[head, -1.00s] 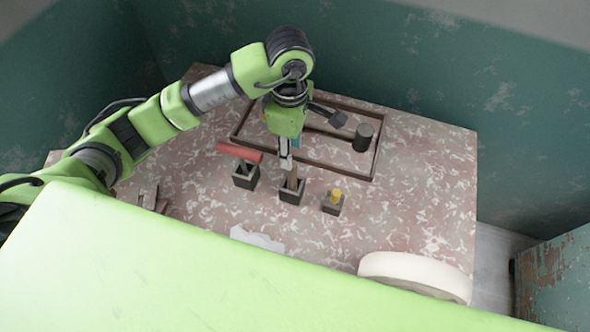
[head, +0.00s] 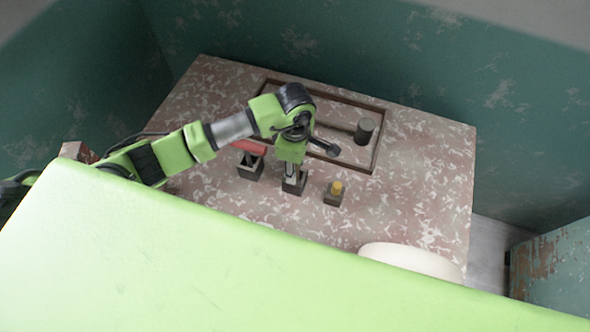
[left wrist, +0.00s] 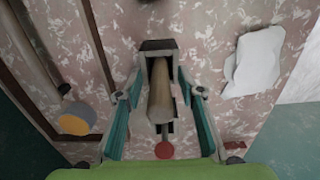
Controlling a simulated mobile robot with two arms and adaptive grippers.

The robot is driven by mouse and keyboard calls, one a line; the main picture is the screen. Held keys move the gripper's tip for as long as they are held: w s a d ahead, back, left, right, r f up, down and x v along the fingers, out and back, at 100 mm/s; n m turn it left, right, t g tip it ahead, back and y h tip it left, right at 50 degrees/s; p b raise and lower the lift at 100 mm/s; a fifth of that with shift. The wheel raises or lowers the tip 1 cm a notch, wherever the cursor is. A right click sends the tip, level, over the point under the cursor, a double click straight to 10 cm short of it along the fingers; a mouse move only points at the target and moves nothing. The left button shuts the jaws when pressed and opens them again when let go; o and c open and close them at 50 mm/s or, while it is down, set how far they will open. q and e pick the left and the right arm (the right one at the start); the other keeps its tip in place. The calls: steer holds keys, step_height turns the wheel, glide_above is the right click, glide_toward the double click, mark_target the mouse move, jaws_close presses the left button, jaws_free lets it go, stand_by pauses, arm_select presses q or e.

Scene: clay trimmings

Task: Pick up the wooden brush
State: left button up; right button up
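The wooden brush shows in the left wrist view as a round tan handle (left wrist: 160,92) rising out of a dark square holder (left wrist: 157,45). Its lower end is hidden in the holder. In the head view this is the middle holder (head: 294,187), and my gripper mostly covers the brush. My left gripper (left wrist: 159,78) is open, pointing down, with one teal finger on each side of the handle. Gaps show between the handle and both fingers. My left gripper is also in the head view (head: 291,172), just above the middle holder. My right gripper is not in view.
A holder (head: 250,170) with a red-handled tool (head: 248,147) stands close on the left. A small block with a yellow top (head: 336,188) stands on the right. Behind is a framed tray (head: 378,150) with a dark mallet (head: 364,131).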

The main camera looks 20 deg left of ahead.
arm_select(q)
jaws_close()
steer(key=shift+r, duration=0.1)
